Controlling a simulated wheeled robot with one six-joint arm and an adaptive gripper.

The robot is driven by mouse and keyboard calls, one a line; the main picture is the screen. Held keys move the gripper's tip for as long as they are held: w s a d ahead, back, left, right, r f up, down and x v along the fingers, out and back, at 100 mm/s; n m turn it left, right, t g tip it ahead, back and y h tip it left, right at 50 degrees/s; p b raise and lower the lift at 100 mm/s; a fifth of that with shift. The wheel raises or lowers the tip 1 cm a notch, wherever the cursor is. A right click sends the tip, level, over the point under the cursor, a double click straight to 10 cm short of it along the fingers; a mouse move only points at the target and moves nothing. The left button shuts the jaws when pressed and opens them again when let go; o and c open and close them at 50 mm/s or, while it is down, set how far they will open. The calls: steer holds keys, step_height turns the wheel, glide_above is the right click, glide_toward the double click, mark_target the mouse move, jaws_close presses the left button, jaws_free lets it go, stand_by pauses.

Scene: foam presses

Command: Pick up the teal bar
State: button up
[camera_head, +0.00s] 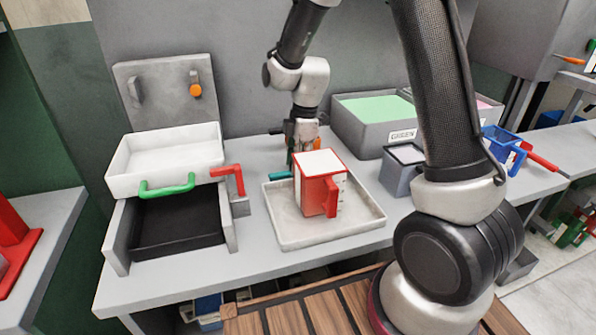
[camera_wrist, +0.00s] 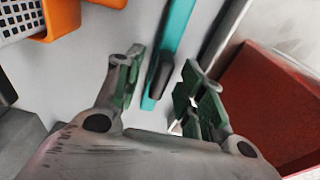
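The teal bar (camera_wrist: 174,40) lies on the grey surface in the wrist view, with a dark grip-like piece (camera_wrist: 160,75) on its near part. In the head view only a short end of the teal bar (camera_head: 280,176) shows, beside the tray. My gripper (camera_head: 299,140) points down behind the red and white box. In the wrist view my gripper (camera_wrist: 166,82) is open, with one finger on each side of the bar. The fingertips are partly hidden in the head view.
The red box (camera_head: 321,182) stands in a shallow pale tray (camera_head: 282,237) close to my gripper; its red side (camera_wrist: 265,105) is at the right in the wrist view. An orange piece (camera_wrist: 62,17) is at the upper left. A grey green-foam bin (camera_head: 370,142) stands behind.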

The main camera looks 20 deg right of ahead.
jaws_close()
stand_by(0.3)
